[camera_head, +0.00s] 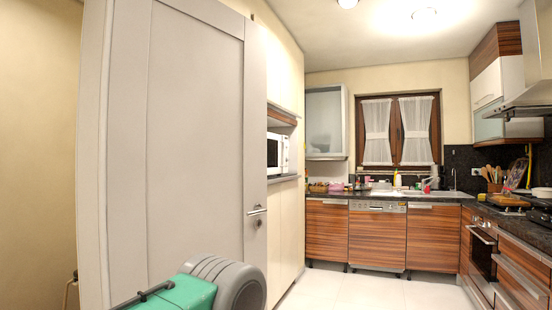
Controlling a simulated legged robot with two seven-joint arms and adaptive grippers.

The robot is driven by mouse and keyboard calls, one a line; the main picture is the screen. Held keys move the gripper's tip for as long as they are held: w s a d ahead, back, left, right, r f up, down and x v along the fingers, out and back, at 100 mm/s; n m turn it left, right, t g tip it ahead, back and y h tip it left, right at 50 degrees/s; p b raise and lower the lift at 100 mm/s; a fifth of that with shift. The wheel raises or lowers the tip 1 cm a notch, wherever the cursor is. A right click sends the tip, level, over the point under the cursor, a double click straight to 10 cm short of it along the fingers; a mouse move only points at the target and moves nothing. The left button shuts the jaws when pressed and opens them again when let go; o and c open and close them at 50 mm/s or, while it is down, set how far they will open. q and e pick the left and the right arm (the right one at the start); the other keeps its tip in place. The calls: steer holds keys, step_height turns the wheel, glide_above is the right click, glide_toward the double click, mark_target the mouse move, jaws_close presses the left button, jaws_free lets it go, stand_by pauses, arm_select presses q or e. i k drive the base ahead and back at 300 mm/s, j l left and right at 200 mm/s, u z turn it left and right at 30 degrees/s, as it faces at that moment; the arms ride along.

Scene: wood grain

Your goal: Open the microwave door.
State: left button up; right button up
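The microwave (285,152) is white with a dark front. It sits in an open niche of the tall cabinet, just right of the big grey door's edge. I see it small and at a steep angle, and the grey door hides its left part. Its door looks shut, but its handle is too small to make out. Neither of my grippers shows in the head view.
A large grey door (190,130) with a metal handle (257,211) fills the left. Pale floor (350,290) is clear ahead. Wooden counters (377,240) line the back and right.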

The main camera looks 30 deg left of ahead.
mark_target(274, 140)
steer(key=i+u, duration=0.2)
steer(key=i, duration=0.5)
steer(key=i+u, duration=0.1)
steer(key=i, duration=3.95)
